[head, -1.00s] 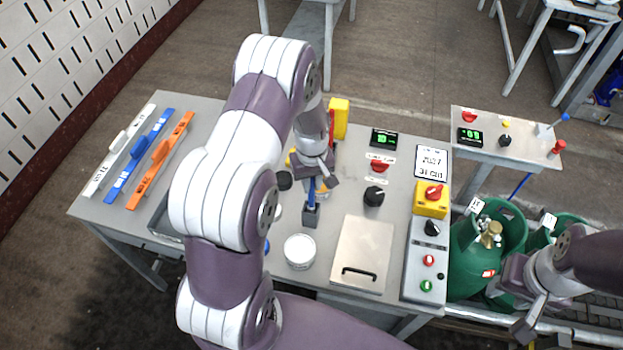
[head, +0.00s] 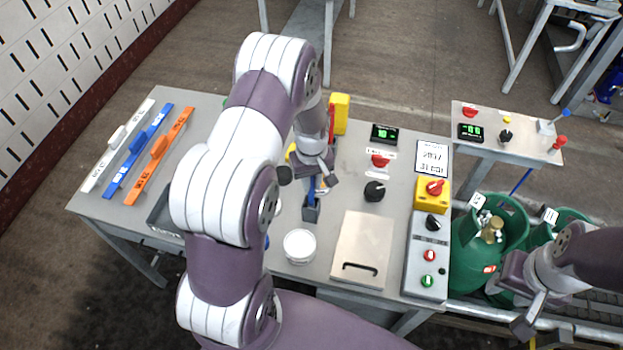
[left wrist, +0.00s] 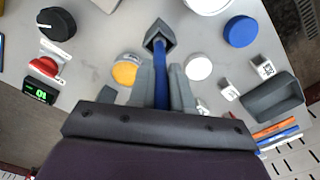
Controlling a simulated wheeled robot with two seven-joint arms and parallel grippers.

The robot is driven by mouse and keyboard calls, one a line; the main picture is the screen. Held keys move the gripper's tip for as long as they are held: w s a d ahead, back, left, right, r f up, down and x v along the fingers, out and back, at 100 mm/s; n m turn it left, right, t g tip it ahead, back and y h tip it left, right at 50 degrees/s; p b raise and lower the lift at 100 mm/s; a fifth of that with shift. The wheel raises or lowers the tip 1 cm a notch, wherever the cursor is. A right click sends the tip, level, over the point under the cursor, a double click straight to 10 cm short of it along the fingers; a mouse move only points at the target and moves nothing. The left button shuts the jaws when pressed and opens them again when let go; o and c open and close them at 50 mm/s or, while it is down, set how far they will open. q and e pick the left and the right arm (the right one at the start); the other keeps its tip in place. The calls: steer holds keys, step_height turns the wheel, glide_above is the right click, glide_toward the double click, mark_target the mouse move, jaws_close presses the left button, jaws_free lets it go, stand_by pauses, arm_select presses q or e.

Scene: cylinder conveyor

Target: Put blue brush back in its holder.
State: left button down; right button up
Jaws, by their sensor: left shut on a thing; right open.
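The blue brush (left wrist: 160,78) is held upright between the fingers of my left gripper (left wrist: 160,88). Its lower end is inside the grey holder (left wrist: 155,36) in the left wrist view. In the head view my left gripper (head: 318,178) is just above the holder (head: 310,212), with a short bit of the blue brush (head: 311,190) showing between them. I cannot tell whether the brush rests on the holder's bottom. My right gripper (head: 531,312) is open and empty at the lower right, beside the green cylinders.
A white round tub (head: 299,246) and a metal lid plate with a black handle (head: 362,248) stand near the holder. White, blue and orange bars (head: 158,150) lie at the left. Knobs and a yellow switch box (head: 433,198) are at the right.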

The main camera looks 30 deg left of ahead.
arm_select(q)
steer(key=shift+f, duration=0.15)
steer(key=c, duration=1)
jaws_free()
steer(key=shift+o, duration=0.2)
step_height(320, 180, up, 12)
steer(key=b, duration=0.2)
steer(key=shift+b, duration=0.4)
steer(key=shift+r, duration=0.35)
